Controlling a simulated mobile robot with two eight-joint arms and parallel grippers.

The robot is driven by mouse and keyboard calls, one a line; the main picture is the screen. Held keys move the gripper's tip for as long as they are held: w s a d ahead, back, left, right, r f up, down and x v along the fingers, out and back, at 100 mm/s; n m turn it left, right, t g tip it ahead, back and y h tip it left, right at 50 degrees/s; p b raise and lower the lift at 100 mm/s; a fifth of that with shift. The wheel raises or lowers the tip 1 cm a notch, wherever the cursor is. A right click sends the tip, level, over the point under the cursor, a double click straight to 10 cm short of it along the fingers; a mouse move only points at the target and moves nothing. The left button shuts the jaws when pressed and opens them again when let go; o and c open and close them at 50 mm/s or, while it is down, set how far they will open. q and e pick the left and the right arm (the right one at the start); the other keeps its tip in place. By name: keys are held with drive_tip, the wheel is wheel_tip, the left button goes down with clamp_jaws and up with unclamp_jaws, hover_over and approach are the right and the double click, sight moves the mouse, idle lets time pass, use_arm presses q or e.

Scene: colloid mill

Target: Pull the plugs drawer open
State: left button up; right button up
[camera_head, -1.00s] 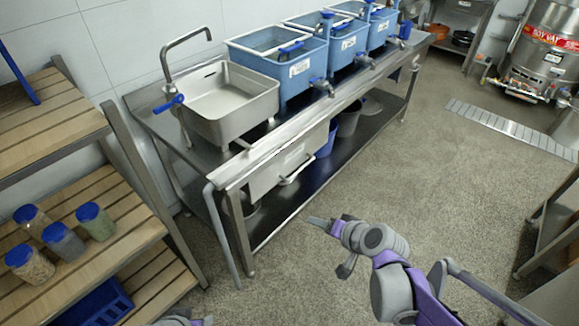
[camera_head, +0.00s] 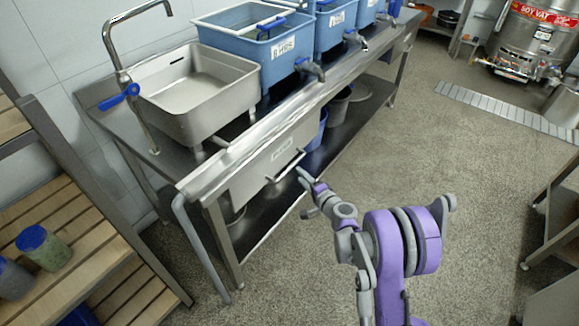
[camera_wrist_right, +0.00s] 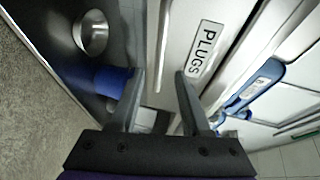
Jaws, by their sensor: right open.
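The plugs drawer (camera_head: 255,173) is a grey metal box front under the near end of the steel sink table. It looks shut. Its bar handle (camera_head: 287,167) runs along the front, below a small label. My right gripper (camera_head: 304,178) is at the handle's right end. In the right wrist view, the PLUGS label (camera_wrist_right: 203,50) is readable on the drawer front. My right gripper (camera_wrist_right: 159,75) is open there, and the pale handle bar (camera_wrist_right: 161,50) appears between its fingertips. I cannot tell whether they touch it. My left gripper is out of view.
A steel sink (camera_head: 190,95) and blue tubs (camera_head: 275,50) with taps stand on the table. Buckets (camera_head: 338,106) stand on its lower shelf (camera_head: 262,225). A wooden rack (camera_head: 75,240) with jars is at the left.

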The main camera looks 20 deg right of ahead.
sight(292, 167)
drive_tip(key=x, duration=0.8)
drive_tip(key=shift+b, duration=0.4)
drive_tip(key=shift+c, duration=0.3)
clamp_jaws()
idle(0.6)
